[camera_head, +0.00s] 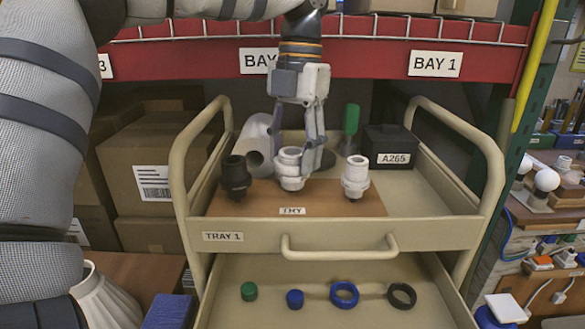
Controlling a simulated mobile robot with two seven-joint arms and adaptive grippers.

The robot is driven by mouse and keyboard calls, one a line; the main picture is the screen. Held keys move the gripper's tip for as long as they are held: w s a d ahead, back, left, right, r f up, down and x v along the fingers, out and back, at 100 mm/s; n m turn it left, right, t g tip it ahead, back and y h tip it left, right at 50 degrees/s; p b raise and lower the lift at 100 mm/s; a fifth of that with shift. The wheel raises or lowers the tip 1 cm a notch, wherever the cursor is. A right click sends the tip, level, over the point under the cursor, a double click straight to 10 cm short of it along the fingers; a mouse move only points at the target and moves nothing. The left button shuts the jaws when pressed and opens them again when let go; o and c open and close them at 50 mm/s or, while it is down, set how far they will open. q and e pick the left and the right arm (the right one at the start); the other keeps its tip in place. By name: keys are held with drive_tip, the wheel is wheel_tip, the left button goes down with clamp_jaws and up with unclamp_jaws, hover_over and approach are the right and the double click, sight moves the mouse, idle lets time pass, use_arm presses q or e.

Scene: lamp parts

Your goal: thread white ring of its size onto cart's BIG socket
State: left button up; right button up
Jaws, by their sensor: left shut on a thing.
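The cart (330,241) stands in the middle with its top tray labelled TRAY 1. On a brown board (225,203) in it stand three upright sockets: a black one (235,178) at left, a white one (291,183) in the middle and a white one (356,178) at right. The middle one looks the widest. My left gripper (300,160) points down over the middle socket, shut on a white ring (289,155) at that socket's top. White on white, I cannot tell whether the ring is around the socket or just above it. My right gripper is not in view.
The open lower drawer holds a green cap (249,291), a small blue cap (295,299), a blue ring (344,294) and a black ring (402,295). Behind the sockets are a grey cylinder (256,140), a green-handled object (351,119) and a black box A265 (391,147). Raised side handles flank the tray.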

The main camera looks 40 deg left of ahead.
use_arm(q)
drive_tip(key=m, duration=0.2)
drive_tip(key=shift+f+m, duration=0.35)
drive_tip(key=shift+m, duration=0.05)
drive_tip(key=shift+d+f+m, duration=0.1)
drive_tip(key=shift+m, duration=0.5)
drive_tip(key=shift+m+y, duration=0.3)
drive_tip(key=shift+m, duration=0.3)
drive_tip(key=o, duration=1.2)
drive_tip(key=shift+o, duration=0.3)
drive_tip(key=shift+r, duration=0.25)
